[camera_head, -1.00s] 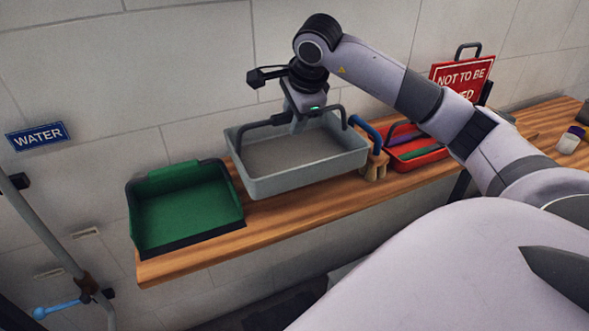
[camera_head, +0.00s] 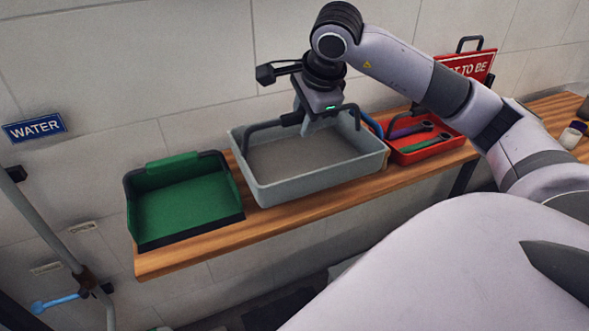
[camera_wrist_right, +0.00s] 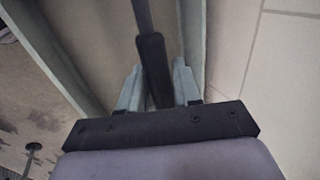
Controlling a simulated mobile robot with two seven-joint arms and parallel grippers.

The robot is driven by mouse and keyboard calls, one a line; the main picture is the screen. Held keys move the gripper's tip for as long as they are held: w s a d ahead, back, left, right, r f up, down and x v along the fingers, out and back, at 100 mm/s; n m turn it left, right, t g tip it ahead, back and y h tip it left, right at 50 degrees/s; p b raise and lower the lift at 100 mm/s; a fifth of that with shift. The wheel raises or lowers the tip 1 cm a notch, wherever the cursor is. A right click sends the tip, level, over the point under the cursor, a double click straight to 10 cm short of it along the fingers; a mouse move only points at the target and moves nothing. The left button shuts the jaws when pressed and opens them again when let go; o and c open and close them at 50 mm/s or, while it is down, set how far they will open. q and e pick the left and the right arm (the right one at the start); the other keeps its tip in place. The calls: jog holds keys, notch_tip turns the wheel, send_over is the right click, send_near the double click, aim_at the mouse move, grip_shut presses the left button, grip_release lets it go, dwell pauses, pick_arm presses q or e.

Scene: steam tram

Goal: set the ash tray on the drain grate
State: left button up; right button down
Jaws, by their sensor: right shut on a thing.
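The ash tray is a grey, shallow, rectangular tray (camera_head: 320,182) with a dark bar handle, at the middle of the head view above the wooden shelf. My right gripper (camera_head: 306,124) is shut on the handle over the tray's back part. In the right wrist view my two fingers (camera_wrist_right: 158,88) stand on either side of the dark handle, with the tray's wall (camera_wrist_right: 62,62) to the left. The tray looks roughly level; whether it clears the shelf is hard to tell. I cannot make out the drain grate for certain. My left gripper is not in view.
A green dustpan-like tray (camera_head: 185,200) sits on the shelf (camera_head: 200,250) just left of the ash tray. A red tray (camera_head: 425,145) with tools stands close on the right, before a red sign (camera_head: 470,66). A pipe (camera_head: 45,235) runs down at far left.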

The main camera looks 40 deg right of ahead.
jog(key=s+a+r+b, duration=0.1)
jog(key=s+a+b, duration=0.1)
jog(key=s, duration=0.8)
jog(key=shift+s+a+r+b, duration=0.25)
jog(key=shift+a+b, duration=0.05)
jog(key=shift+a, duration=0.35)
dwell(0.4)
